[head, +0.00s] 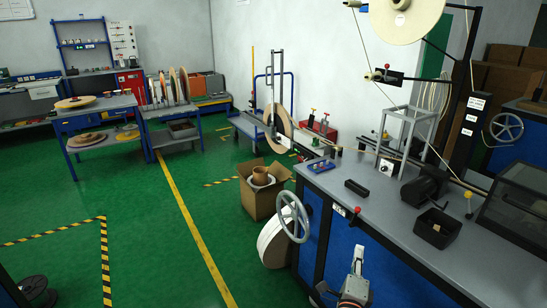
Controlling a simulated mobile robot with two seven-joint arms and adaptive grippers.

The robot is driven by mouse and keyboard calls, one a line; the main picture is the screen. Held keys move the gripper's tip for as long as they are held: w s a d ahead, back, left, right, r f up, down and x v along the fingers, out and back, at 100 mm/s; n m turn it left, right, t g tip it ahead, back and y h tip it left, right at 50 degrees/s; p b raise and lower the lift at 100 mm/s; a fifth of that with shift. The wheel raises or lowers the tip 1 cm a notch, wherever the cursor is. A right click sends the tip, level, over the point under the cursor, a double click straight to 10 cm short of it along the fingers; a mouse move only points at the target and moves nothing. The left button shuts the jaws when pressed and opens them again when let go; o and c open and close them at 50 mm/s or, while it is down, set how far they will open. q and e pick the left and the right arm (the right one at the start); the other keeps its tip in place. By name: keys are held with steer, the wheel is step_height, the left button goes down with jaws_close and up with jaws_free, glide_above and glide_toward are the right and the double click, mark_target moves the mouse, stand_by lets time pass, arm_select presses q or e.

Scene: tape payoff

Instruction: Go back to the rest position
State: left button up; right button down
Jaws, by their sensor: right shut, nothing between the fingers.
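My right gripper (357,255) is at the bottom of the head view, in front of the blue side of the workbench (395,206). Its fingers point up and are closed with nothing between them. It appears apart from the bench, though the exact gap is hard to judge. My left gripper is not in view.
A handwheel (292,216) stands out from the bench's left end, left of my right gripper. A cardboard box (262,193) and a white reel (273,243) are beside it. A black bin (437,228) sits on the bench. The green floor (150,250) at left is mostly open.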

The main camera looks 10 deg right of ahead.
steer(key=s+a+f+n+t+y, duration=0.25)
steer(key=s+a+n+y, duration=0.45)
steer(key=n, duration=0.5)
steer(key=s+a+f+n+g+y, duration=0.2)
steer(key=s+a+f+n+g, duration=0.2)
steer(key=s+f+n, duration=0.2)
steer(key=s+a+f+n+g+y, duration=0.3)
steer(key=s+f+n, duration=0.3)
steer(key=s+n, duration=0.5)
steer(key=s+a+g, duration=0.1)
steer(key=s, duration=0.2)
steer(key=shift+f+n, duration=0.3)
steer(key=shift+f, duration=0.1)
steer(key=shift+w+a+g, duration=0.1)
steer(key=shift+a+g, duration=0.05)
steer(key=shift+g, duration=0.1)
